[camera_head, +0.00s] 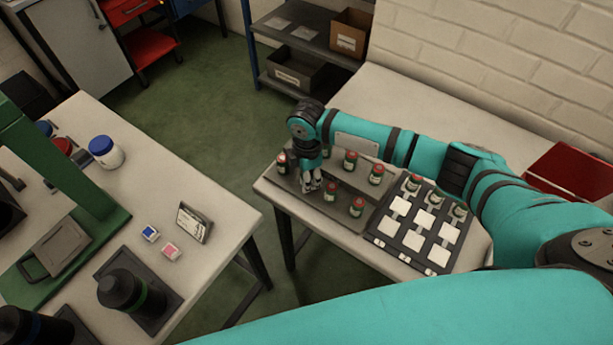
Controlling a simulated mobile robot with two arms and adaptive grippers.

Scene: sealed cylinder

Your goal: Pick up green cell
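Several small green cells with red tops stand on a grey tray (345,224) on the right-hand table. They include one at the back (350,161), one at the right (376,174), one near the middle (330,192) and one at the front (357,207). A darker cylinder with a red band (282,161) stands at the tray's left end. My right gripper (311,187) points down over the tray's left part, left of the middle green cell. Its fingers are small here, and I cannot tell whether they are apart or hold anything. My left gripper is not in view.
A dark rack (393,252) with white squares and a few cells in its back row (414,182) stands right of the tray. A red case (572,172) lies at the far right. The left table (200,262) holds a green press, jars and small boxes.

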